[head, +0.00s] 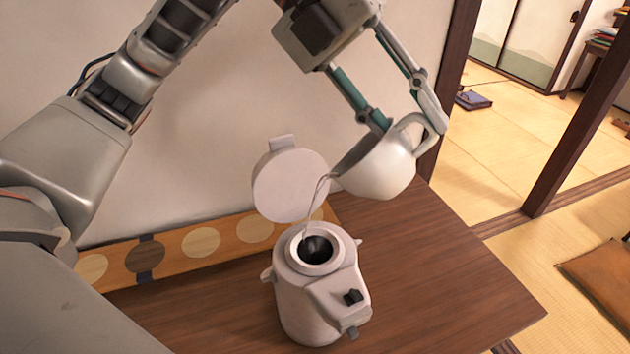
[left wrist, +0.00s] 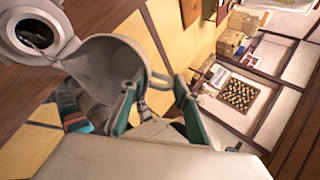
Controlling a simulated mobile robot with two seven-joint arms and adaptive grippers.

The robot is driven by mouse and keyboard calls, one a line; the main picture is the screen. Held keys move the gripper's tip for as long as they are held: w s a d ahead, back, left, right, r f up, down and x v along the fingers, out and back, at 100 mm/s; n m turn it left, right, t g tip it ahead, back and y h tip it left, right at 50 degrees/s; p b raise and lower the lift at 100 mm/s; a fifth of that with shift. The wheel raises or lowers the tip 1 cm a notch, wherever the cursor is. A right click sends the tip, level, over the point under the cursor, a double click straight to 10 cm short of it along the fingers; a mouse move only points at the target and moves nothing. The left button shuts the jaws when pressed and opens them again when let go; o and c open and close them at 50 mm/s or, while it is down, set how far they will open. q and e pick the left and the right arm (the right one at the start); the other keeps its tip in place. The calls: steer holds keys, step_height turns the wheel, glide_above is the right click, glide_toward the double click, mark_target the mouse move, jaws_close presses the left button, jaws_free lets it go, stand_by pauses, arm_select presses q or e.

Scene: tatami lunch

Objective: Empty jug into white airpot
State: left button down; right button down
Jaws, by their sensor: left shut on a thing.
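The white airpot (head: 306,300) stands on the wooden table with its round lid (head: 290,185) raised open at the back. Its dark round mouth faces up. The white jug (head: 375,168) is tilted to the left above and right of the airpot. A thin stream of liquid runs from its spout down into the airpot's mouth. My left gripper (head: 410,125) is shut on the jug by its handle. In the left wrist view the jug (left wrist: 108,68) is beside the airpot's mouth (left wrist: 38,32), between camera and airpot. The right gripper is in neither view.
The brown table (head: 440,270) has free room right of the airpot. A patterned runner with pale circles (head: 200,240) lies along the wall. A dark post and tatami floor (head: 485,185) are beyond the table, with a brown cushion (head: 605,280) at right.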

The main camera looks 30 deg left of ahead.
arm_select(q)
steer(key=shift+a, duration=0.15)
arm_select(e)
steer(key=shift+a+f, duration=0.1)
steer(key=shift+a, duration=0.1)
arm_select(q)
steer(key=shift+a+r+h+b, duration=0.15)
steer(key=shift+h+b, duration=0.15)
steer(key=shift+b, duration=0.15)
steer(key=shift+a+r, duration=0.1)
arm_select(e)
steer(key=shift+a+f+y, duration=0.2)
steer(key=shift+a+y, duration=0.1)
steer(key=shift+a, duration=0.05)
arm_select(q)
steer(key=shift+a+r+h+b, duration=0.2)
steer(key=shift+a+h+b, duration=0.2)
steer(key=shift+b, duration=0.3)
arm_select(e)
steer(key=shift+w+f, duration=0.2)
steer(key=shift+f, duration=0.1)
